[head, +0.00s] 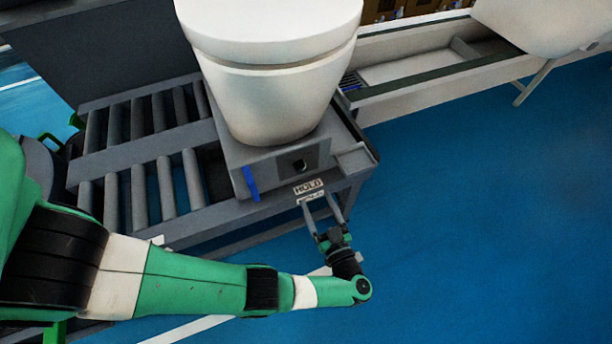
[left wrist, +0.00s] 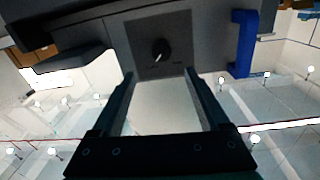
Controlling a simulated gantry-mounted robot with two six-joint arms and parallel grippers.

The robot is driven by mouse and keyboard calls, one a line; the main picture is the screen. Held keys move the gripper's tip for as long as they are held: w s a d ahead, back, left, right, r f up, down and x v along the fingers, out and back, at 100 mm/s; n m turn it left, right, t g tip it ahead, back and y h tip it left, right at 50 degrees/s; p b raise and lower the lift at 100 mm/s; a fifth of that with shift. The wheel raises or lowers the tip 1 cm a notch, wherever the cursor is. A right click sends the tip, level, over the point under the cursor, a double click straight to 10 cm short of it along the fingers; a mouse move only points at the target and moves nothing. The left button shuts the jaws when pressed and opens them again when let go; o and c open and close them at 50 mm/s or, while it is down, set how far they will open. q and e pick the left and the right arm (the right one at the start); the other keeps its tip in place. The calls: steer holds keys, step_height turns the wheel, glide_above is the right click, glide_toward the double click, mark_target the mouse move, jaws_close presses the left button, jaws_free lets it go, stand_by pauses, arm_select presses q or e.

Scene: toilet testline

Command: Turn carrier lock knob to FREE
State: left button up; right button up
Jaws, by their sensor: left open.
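The carrier lock knob (left wrist: 161,52) is a small dark round knob with a pale pointer line, on a dark square panel (left wrist: 181,24) in the left wrist view. In the head view the knob (head: 299,165) is a dark spot on the grey carrier's front face, below the white toilet (head: 268,90). A label reading HOLD (head: 308,187) is below it. My left gripper (head: 322,198) is open and empty, its fingers pointing at the carrier front, apart from the knob. In the left wrist view the fingers (left wrist: 158,82) lie either side below the knob. My right gripper is not in view.
A blue handle (head: 251,184) sticks out on the carrier front, left of the knob. The carrier stands on a grey roller conveyor (head: 165,185). A pale trough (head: 440,70) lies at the back right. The blue floor to the right is clear.

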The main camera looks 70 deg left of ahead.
mark_target(302, 171)
arm_select(q)
steer(key=a+b, duration=0.1)
steer(key=a, duration=1)
steer(key=shift+a, duration=0.25)
jaws_close()
